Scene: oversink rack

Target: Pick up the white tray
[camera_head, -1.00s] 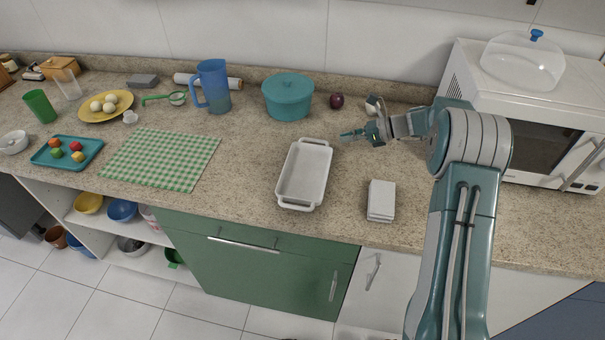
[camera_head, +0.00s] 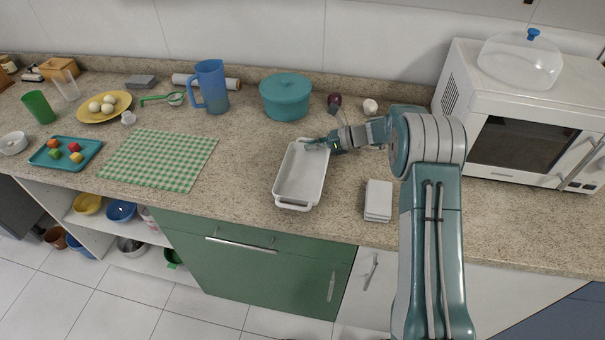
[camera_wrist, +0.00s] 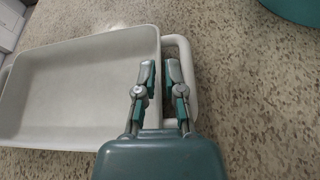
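The white tray (camera_head: 299,178) is a deep rectangular dish with a loop handle at each short end, resting on the counter. My gripper (camera_head: 312,144) is at its far end, by the far handle. In the wrist view, the tray (camera_wrist: 80,80) fills the left side. My gripper (camera_wrist: 162,88) has its two fingers apart, one over the inside of the tray's end wall and one over the handle (camera_wrist: 190,70). The end wall and part of the handle lie between the fingers. Whether the fingers touch the tray I cannot tell.
A teal pot (camera_head: 286,97) stands behind the tray. A stack of white blocks or napkins (camera_head: 378,201) lies to its right, and a green checked cloth (camera_head: 160,159) to its left. A microwave (camera_head: 520,125) stands at the right. Bare counter surrounds the tray.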

